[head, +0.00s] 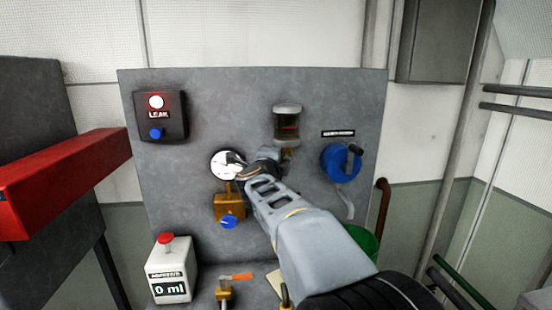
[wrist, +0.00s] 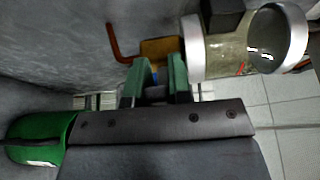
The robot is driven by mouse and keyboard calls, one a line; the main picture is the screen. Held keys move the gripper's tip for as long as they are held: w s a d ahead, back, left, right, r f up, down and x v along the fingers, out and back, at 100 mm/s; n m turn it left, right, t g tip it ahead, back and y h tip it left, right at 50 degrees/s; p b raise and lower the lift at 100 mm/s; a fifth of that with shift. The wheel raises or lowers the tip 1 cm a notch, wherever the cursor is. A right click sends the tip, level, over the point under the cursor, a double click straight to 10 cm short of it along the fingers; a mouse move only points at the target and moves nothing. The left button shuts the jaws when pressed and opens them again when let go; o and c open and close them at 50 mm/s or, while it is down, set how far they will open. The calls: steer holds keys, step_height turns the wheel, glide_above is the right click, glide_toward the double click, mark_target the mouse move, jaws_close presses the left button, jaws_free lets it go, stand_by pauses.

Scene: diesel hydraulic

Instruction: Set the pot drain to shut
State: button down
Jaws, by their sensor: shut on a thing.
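The clear glass pot (head: 288,123) with metal end caps is mounted upper middle on the grey panel. It holds dark fluid, and a brassy fitting shows under it. My gripper (head: 264,160) is just below and left of this fitting in the head view. In the wrist view, my green gripper fingers (wrist: 155,83) are close together on a small part, with a bit of blue between them. A brass block (wrist: 160,48) is just beyond the fingers, and the glass pot (wrist: 235,45) is to their right. The fingers hide most of the held part, so its setting cannot be read.
A white gauge (head: 226,164) and a brass valve with a blue knob (head: 229,222) are left of my gripper. A blue wheel (head: 341,162) is right.

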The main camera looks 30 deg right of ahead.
steer(key=c, duration=1.1)
jaws_free()
steer(key=shift+o, duration=0.3)
steer(key=shift+r, duration=0.1)
steer(key=shift+r, duration=0.1)
